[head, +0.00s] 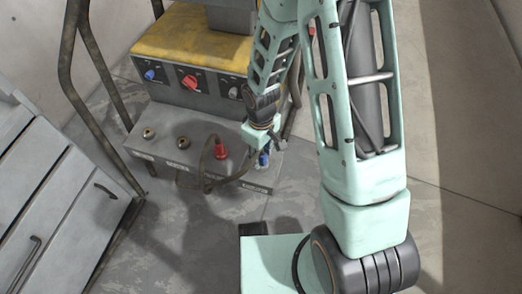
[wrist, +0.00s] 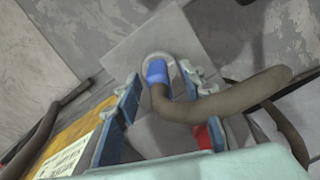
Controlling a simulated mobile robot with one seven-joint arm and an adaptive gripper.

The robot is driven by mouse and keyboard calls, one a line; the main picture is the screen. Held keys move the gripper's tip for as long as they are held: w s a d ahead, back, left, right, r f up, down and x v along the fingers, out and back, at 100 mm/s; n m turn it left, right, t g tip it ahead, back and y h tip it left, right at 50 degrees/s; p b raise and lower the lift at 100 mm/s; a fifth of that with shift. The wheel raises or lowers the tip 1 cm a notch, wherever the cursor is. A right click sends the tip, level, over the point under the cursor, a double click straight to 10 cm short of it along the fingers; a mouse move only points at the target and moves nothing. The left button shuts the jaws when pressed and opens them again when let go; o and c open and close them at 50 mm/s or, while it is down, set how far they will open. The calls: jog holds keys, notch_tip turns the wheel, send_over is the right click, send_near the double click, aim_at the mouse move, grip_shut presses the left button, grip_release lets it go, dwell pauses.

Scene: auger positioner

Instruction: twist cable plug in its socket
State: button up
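A blue cable plug (head: 264,160) sits at the right end of the machine's lower front ledge. In the wrist view the blue plug (wrist: 156,72) is in a round pale socket (wrist: 172,64), with its thick brown cable (wrist: 225,103) bending off to the right across one finger. My gripper (head: 258,144) is just above the plug in the head view and partly hides the area. In the wrist view my fingers stand either side of the plug, open, with visible gaps between them and it. How deep the plug sits is not clear.
A red plug (head: 221,151) stands on the ledge (head: 160,154) left of the blue one, its cable looping close by. Two sockets without plugs are further left. Above are blue, red and dark knobs. A metal frame (head: 84,103) and grey drawers (head: 60,215) stand left.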

jog(key=shift+f, duration=0.2)
grip_shut()
jog(key=shift+r+n+p, duration=0.15)
jog(key=shift+n+p, duration=0.25)
jog(key=shift+n, duration=1.6)
grip_release()
notch_tip(320, 180, up, 12)
jog(key=shift+f, duration=0.1)
